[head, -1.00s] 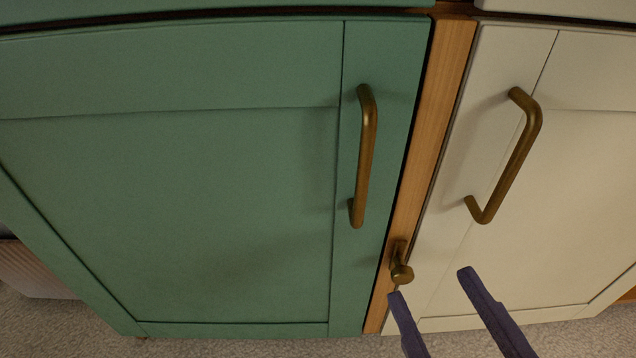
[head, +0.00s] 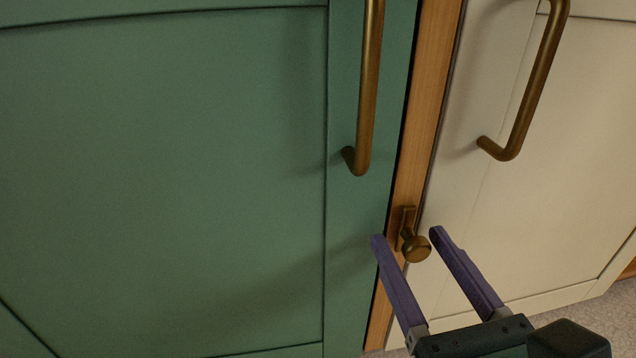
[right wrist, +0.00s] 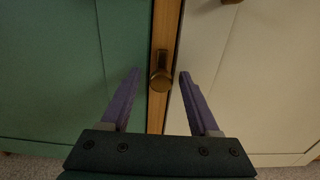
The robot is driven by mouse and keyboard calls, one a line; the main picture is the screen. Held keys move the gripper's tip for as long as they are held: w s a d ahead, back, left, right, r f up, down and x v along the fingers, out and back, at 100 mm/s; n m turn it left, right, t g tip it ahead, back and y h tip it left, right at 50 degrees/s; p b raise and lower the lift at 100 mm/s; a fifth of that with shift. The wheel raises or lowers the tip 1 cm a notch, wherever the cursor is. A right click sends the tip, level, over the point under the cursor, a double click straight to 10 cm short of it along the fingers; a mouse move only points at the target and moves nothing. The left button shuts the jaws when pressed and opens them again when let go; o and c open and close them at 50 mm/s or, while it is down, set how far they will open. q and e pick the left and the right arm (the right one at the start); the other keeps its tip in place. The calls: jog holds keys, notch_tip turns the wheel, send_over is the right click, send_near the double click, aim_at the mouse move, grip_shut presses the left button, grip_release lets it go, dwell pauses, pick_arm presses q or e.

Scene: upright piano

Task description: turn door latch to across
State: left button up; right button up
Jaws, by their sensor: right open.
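The brass door latch (head: 415,247) is a small round knob on a narrow upright plate, fixed to the wooden strip between the green and white doors. It also shows in the right wrist view (right wrist: 160,76), with its plate upright along the strip. My right gripper (head: 406,237) is open, with its purple fingertips on either side of the knob. In the right wrist view the gripper (right wrist: 158,74) shows a gap on both sides of the knob. I cannot tell the exact depth between fingertips and knob. My left gripper is not in view.
The green door (head: 180,180) on the left has a long brass handle (head: 369,90). The white door (head: 575,130) on the right has a brass handle (head: 535,85). Both handles stand out above the latch. A bit of grey floor (head: 608,318) shows at lower right.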

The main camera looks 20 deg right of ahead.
jog(key=shift+w+d, duration=0.15)
jog(key=shift+w, duration=0.15)
grip_shut()
dwell(0.4)
